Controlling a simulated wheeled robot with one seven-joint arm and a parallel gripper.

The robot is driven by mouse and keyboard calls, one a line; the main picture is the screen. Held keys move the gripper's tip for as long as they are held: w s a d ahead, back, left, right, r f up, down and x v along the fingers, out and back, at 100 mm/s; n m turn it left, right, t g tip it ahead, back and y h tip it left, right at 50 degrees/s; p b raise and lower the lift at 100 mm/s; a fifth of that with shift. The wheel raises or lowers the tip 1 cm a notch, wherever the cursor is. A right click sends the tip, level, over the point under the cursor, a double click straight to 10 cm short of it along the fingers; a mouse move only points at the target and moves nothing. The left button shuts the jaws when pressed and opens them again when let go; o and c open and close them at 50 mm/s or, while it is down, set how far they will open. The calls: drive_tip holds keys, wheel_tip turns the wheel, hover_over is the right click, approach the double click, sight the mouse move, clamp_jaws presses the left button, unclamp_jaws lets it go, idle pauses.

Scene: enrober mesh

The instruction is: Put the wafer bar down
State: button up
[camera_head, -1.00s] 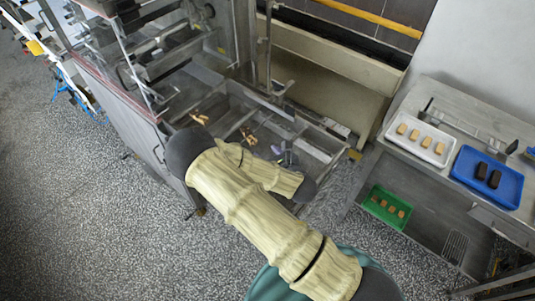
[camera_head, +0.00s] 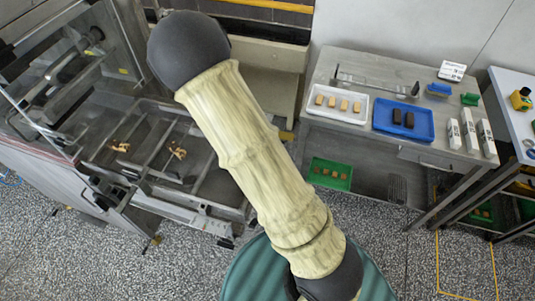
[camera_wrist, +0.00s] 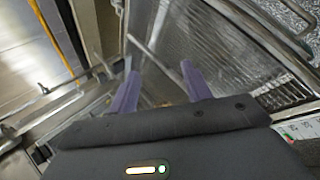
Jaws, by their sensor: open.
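My gripper (camera_wrist: 158,85) shows in the wrist view with its two purple fingers apart and no bar seen held between them. A small brownish patch lies beyond the fingers, too blurred to name. In the head view my arm hides the gripper. Several tan wafer bars (camera_head: 343,105) lie in a row in a white tray (camera_head: 340,118) on the steel table. Two dark bars (camera_head: 403,118) lie in a blue tray (camera_head: 425,133) beside it. More small tan bars lie in a green crate (camera_head: 341,184) on the shelf below.
The machine (camera_head: 60,80) with clear panels stands at left. Its open metal tray frame (camera_head: 150,180) holds two tan broken-looking pieces (camera_head: 178,152). White cartons (camera_head: 470,130) stand at the right of the steel table (camera_head: 345,70). Speckled floor (camera_head: 390,245) is open in front.

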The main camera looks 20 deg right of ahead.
drive_tip(key=s+d+r+m+g, duration=0.3)
drive_tip(key=s+r+m+g, duration=0.2)
drive_tip(key=s+r+m, duration=0.7)
drive_tip(key=s+m, duration=0.3)
drive_tip(key=m, duration=0.3)
drive_tip(key=shift+d+r+g+y, duration=0.25)
drive_tip(key=shift+d+g+y, duration=0.05)
drive_tip(key=shift+d, duration=0.1)
drive_tip(key=shift+w+f+b, duration=0.1)
drive_tip(key=shift+f+b, duration=0.55)
